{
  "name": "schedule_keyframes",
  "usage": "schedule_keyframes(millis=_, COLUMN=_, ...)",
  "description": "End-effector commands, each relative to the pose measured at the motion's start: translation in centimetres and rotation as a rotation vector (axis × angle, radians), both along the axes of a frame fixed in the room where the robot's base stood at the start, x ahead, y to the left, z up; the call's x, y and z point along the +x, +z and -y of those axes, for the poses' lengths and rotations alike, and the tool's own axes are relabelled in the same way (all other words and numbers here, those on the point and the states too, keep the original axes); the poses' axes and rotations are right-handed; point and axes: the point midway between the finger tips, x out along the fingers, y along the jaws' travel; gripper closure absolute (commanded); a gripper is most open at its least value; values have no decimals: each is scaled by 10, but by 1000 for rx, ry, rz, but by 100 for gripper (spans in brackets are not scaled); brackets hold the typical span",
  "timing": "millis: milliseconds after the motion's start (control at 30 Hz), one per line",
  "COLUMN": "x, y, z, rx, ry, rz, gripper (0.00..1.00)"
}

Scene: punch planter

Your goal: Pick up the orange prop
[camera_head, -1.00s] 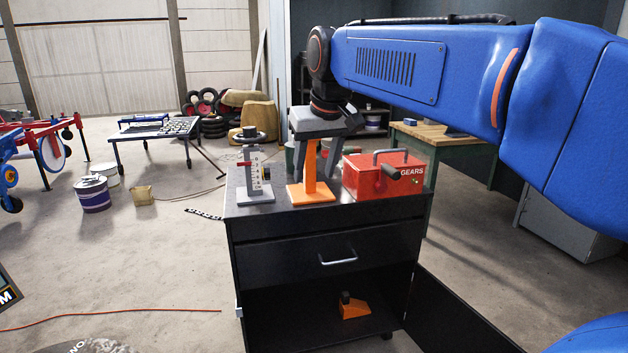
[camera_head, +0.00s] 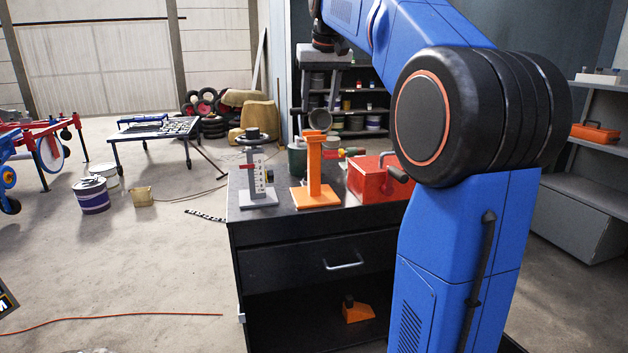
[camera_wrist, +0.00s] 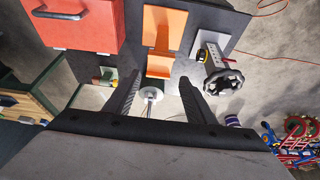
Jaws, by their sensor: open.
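The orange prop (camera_head: 315,175), an upright post on a flat square base with a small top plate, stands on the black cabinet top (camera_head: 278,205). In the wrist view the prop (camera_wrist: 165,28) is upper middle, its top end in line with the gap between my fingers. My gripper (camera_wrist: 160,78) is open and empty, with its two dark fingers apart. In the head view my gripper (camera_head: 325,62) is above the prop and appears to be behind it, clear of it. Part of the fingers is hard to make out there.
A grey gauge stand with a black handwheel (camera_head: 257,170) stands close left of the prop. A red box (camera_head: 370,180) is close right. A green container (camera_head: 297,160) and a red-nosed tool are behind. An orange wedge (camera_head: 356,310) lies on the lower shelf.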

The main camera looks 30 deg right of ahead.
Motion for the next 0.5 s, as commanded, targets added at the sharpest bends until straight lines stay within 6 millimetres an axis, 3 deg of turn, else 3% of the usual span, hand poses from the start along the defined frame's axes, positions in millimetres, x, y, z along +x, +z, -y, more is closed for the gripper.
schedule_keyframes(millis=300, x=20, y=-53, z=6, rx=1, ry=0, rz=-3, gripper=50)
schedule_keyframes(millis=500, x=28, y=-73, z=8, rx=0, ry=0, rz=-1, gripper=50)
